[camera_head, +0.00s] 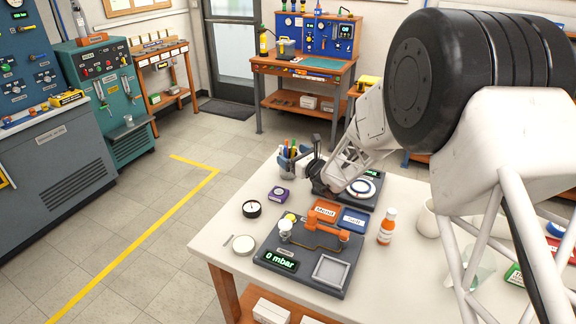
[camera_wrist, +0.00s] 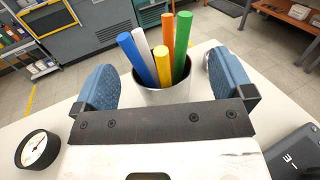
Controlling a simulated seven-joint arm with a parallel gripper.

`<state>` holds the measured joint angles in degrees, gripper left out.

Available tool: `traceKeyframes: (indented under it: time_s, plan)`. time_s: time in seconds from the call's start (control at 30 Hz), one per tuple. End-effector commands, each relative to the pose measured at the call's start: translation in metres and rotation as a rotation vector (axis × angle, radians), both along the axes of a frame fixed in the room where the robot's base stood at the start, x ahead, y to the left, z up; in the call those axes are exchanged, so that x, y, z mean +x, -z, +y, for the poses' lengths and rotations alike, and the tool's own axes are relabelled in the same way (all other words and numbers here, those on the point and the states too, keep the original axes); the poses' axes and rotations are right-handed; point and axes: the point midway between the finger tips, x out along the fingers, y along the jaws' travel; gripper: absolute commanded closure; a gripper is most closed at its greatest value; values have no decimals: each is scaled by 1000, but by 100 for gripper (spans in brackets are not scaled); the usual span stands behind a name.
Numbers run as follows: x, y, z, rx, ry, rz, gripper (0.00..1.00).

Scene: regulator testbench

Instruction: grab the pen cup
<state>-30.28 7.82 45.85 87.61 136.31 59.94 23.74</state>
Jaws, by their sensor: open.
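The pen cup (camera_wrist: 161,96) is a light metallic cup holding several thick pens in blue, white, yellow, orange and green. In the wrist view it stands upright on the white table, just ahead of my gripper (camera_wrist: 152,84). One blue finger pad is to its left and the other to its right, with a gap on the left. My gripper is open, and the lower part of the cup is hidden behind the gripper's dark front plate. In the head view my gripper (camera_head: 301,166) is at the table's far edge, partly covering the cup, whose pens (camera_head: 291,148) show above it.
A black round gauge (camera_wrist: 37,149) stands left of my gripper in the wrist view.

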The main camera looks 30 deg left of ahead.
Motion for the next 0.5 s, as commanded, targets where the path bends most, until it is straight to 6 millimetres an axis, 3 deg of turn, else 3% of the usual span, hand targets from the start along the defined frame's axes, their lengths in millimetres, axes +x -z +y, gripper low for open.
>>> traceKeyframes:
  time_s: [0.23,0.5]
  plan:
    - [0,36,0,-1,0,2,1]
    - [11,33,26,0,0,0,1]
